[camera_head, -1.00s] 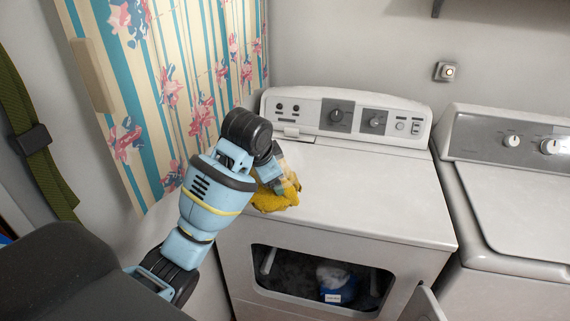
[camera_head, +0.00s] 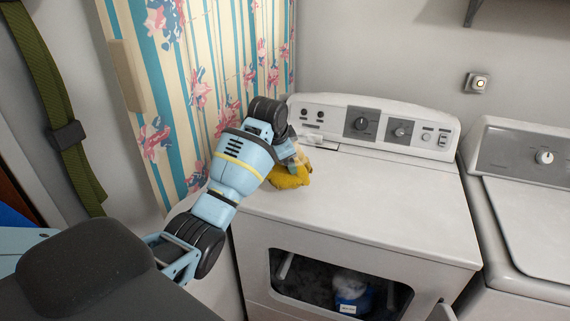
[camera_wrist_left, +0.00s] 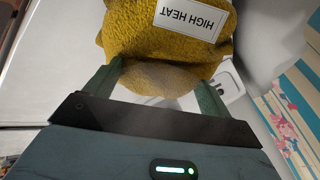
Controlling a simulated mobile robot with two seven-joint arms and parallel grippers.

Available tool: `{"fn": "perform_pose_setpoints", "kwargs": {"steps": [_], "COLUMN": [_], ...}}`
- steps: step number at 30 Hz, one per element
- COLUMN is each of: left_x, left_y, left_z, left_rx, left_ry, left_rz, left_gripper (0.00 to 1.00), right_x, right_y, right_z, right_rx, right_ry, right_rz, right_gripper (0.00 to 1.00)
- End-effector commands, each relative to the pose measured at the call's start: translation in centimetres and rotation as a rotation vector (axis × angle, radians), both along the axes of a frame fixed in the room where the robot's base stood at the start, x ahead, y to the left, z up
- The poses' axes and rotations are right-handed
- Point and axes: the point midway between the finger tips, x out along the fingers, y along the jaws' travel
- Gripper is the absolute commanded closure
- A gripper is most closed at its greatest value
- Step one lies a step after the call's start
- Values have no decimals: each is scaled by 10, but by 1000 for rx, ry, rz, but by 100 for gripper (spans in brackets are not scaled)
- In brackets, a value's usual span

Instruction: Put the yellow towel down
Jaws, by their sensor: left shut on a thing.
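The yellow towel (camera_head: 288,177) is bunched up at the back left of the white dryer's top (camera_head: 370,195). In the left wrist view the towel (camera_wrist_left: 150,45) fills the upper middle and bears a white label reading "HIGH HEAT" (camera_wrist_left: 190,17). My left gripper (camera_wrist_left: 158,80) is shut on the towel, with a green finger on each side of it. In the head view the gripper (camera_head: 296,160) is partly hidden by the wrist. I cannot tell whether the towel touches the dryer top. My right gripper is not in view.
The dryer's control panel (camera_head: 375,126) stands behind the towel. A flowered ironing board (camera_head: 205,80) leans at the left, close to my arm. A second machine (camera_head: 525,220) stands at the right. The dryer's opening (camera_head: 320,285) holds a blue and white container (camera_head: 351,292). The dryer top's middle and right are clear.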

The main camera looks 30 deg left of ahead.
Motion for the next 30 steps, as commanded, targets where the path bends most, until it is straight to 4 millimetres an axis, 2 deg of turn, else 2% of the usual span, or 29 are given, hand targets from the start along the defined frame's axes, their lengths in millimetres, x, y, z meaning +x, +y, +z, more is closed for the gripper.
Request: {"fn": "perform_pose_setpoints", "kwargs": {"steps": [8,22,23,26,30], "left_x": [0,0,0,-1,0], "left_y": [0,0,0,0,-1], "left_z": [-31,-38,-38,-38,-38], "left_rx": [-1,0,0,-1,-1], "left_ry": [1,0,1,2,2], "left_rz": [0,0,0,0,0], "left_gripper": [47,47,14,1,0], "right_x": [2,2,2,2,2], "right_y": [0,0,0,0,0], "right_z": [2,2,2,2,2], "right_rx": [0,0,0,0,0], "right_ry": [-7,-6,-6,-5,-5], "right_rz": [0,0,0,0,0], "right_gripper": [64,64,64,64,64]}}
